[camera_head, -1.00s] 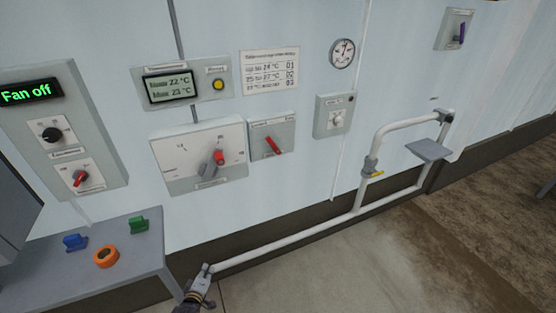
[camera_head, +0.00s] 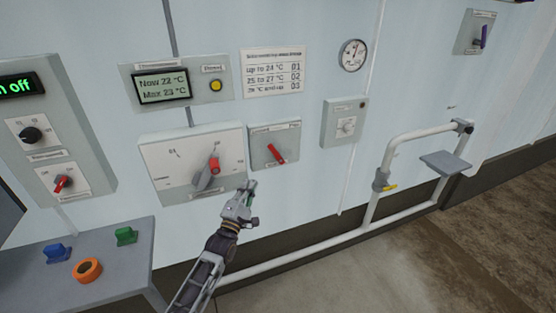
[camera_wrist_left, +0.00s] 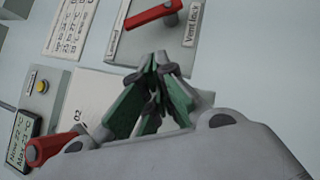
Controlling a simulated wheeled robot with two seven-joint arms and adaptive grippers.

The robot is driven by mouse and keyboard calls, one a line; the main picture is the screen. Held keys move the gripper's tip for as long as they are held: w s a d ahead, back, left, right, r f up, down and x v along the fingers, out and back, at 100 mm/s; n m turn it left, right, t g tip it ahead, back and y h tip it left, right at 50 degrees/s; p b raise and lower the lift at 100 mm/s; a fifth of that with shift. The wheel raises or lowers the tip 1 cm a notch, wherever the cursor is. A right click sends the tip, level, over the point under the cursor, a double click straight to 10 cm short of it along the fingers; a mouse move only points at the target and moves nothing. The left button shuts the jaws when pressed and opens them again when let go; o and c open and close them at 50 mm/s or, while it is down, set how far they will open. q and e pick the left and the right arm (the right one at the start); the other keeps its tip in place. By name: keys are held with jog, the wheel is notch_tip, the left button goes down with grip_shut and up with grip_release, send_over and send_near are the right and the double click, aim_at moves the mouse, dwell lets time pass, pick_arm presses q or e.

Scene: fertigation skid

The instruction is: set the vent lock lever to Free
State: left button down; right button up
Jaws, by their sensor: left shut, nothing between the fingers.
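The vent lock lever (camera_head: 276,153) is a red handle on a grey wall box (camera_head: 290,142), slanting from upper left to lower right. In the left wrist view the red lever (camera_wrist_left: 152,14) shows at the top beside a "Vent lock" label (camera_wrist_left: 192,25). Small labels sit at the box's top corners, too small to read surely in the head view. My left gripper (camera_head: 248,187) is below and left of the lever, apart from it. Its green-padded fingers (camera_wrist_left: 158,62) are shut and empty, below the vent lock box in the wrist view. My right gripper is not in view.
A larger dial box (camera_head: 165,160) with a red-tipped grey knob (camera_head: 210,172) is just left of the vent lock box. A small knob box (camera_head: 345,125) is to its right. White piping (camera_head: 300,243) runs along the floor. A grey table (camera_head: 125,270) stands lower left.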

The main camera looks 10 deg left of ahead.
aim_at(275, 152)
pick_arm(q)
jog(key=shift+t, duration=0.3)
jog(key=shift+s+d+r+x, duration=0.2)
jog(key=shift+r+x, duration=0.1)
jog(key=shift+x, duration=1.6)
jog(key=shift+s+d+r+x, duration=0.1)
jog(key=shift+d+r+x, duration=0.15)
jog(key=shift+x, duration=1.65)
jog(key=shift+s+d+r+x, duration=0.15)
jog(key=shift+r+x, duration=0.25)
jog(key=shift+x, duration=1.5)
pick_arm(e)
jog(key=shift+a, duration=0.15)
